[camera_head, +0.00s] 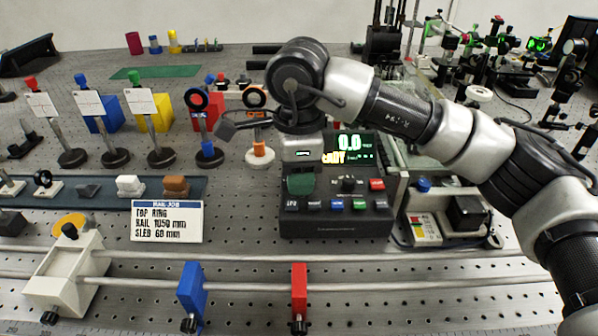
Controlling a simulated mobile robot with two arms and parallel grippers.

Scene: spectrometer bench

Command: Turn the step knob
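A green patch and a row of coloured buttons are also on the panel. My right arm reaches in from the right, above and behind the box. My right gripper (238,126) points left, behind and left of the box, apart from the knob. Its finger gap is unclear. My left gripper is out of view.
A rail (400,285) with a white sled (68,275), a blue block (191,290) and a red block (299,290) runs in front. A sign (167,221) stands left of the box. Posts with cards and lenses stand at back left. A small device (440,230) is at right.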

